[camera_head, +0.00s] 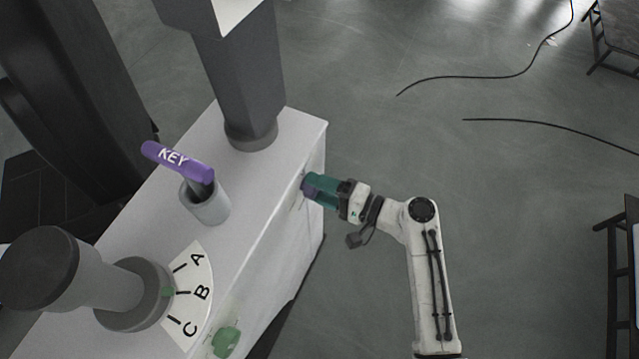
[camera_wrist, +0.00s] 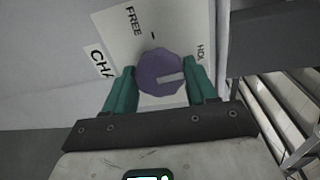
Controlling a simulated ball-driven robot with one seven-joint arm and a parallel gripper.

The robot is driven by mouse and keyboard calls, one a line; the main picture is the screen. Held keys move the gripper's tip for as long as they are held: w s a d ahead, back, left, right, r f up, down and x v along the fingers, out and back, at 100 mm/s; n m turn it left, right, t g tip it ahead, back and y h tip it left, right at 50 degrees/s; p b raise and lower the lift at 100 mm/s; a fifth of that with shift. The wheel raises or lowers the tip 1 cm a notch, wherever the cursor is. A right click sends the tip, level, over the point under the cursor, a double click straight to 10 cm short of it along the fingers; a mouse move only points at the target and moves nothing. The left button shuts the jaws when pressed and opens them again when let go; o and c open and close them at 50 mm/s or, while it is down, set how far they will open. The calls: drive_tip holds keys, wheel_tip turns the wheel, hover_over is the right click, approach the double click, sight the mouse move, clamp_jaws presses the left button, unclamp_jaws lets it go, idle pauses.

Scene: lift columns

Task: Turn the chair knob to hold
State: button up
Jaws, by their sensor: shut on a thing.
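The purple, many-sided knob (camera_wrist: 155,68) is in the middle of the wrist view, on a pale plate (camera_wrist: 128,48). The plate is marked FREE with a tick at the top and HO-something at the right, partly hidden. The knob's light slot points right, slightly up and a little below the HO letters. My gripper (camera_wrist: 160,72) has a green finger on each side of the knob and is shut on it. In the head view my gripper (camera_head: 313,190) reaches the right side of the white box (camera_head: 265,205), with a purple bit of the knob at its tips.
A label starting CHA (camera_wrist: 101,61) is left of the plate. A green knob (camera_head: 225,341) is on the side.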

drive_tip(key=shift+d+f+m, duration=0.15)
drive_tip(key=shift+m, duration=0.45)
drive_tip(key=o, duration=1)
drive_tip(key=shift+o, duration=0.2)
drive_tip(key=v, duration=1)
drive_tip(key=shift+s+d, duration=0.15)
drive_tip(key=shift+d, duration=0.2)
drive_tip(key=s+d+f+n+g+h, duration=0.2)
drive_tip(key=s+d+f+n+h, duration=0.15)
drive_tip(key=s+d+h, duration=0.35)
drive_tip(key=s+d+f+n+g+h, duration=0.2)
drive_tip(key=s+d+f+h, duration=0.25)
drive_tip(key=s, duration=0.45)
drive_tip(key=s+d+r+h, duration=0.4)
drive_tip(key=s+d+r, duration=0.1)
drive_tip(key=d, duration=0.3)
drive_tip(key=shift+s+d+g+h, duration=0.35)
drive_tip(key=shift+s+g, duration=0.05)
drive_tip(key=shift+s, duration=0.5)
